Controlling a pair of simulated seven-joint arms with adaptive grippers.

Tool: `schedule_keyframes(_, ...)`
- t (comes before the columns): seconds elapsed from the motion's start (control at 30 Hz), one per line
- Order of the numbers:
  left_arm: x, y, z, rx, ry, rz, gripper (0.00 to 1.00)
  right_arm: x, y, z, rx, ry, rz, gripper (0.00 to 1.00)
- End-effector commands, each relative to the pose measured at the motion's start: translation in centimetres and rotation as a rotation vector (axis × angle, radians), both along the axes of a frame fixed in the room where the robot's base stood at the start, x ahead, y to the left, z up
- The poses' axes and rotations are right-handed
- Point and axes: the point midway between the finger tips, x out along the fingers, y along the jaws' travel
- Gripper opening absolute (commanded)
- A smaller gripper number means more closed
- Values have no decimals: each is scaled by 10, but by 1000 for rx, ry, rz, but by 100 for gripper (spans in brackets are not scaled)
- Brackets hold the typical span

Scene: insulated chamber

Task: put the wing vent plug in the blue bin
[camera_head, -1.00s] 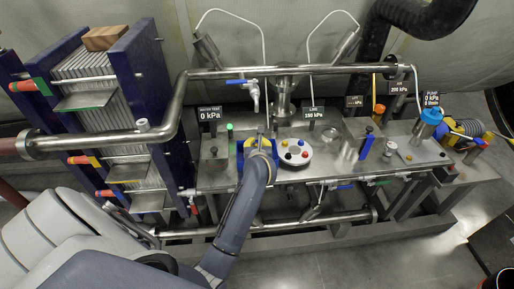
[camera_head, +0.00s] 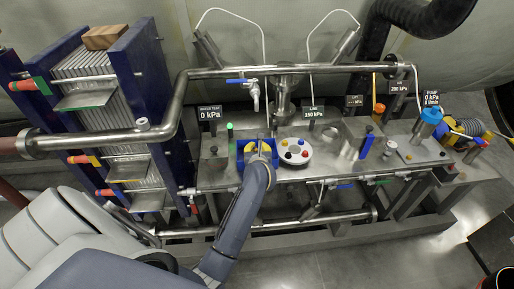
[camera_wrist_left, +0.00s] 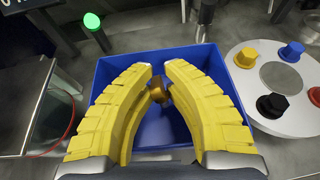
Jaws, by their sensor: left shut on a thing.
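My left gripper (camera_wrist_left: 158,80) has yellow ribbed fingers. It is shut on a small brown, brass-like piece, the wing vent plug (camera_wrist_left: 158,92), near the fingertips. The fingers hide part of the plug. The blue bin (camera_wrist_left: 110,72) is directly below the fingers in the left wrist view, and its floor shows around them. In the head view the gripper (camera_head: 259,146) is over the blue bin (camera_head: 241,150), and the plug cannot be made out there. My right gripper is not in view.
A white round plate (camera_head: 294,163) with coloured knobs stands just right of the bin. A green-topped post (camera_head: 230,131) stands at its left. A steel pipe (camera_head: 290,71) with a blue-handled valve (camera_head: 241,81) runs behind and above.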

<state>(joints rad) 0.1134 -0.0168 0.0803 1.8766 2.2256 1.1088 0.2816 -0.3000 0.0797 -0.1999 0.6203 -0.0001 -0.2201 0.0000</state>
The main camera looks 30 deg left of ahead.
Motion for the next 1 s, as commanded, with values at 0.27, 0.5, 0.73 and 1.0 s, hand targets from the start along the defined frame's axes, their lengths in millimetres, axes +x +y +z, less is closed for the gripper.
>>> schedule_keyframes(0.27,-1,0,-4,-2,6,0,29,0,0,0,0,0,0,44)
schedule_keyframes(0.5,-1,-1,-5,-2,8,-1,35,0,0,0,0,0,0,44)
schedule_keyframes(0.73,-1,-1,7,-2,5,0,35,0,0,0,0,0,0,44)
schedule_keyframes(1.0,-35,-24,26,-3,4,-1,35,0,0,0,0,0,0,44)
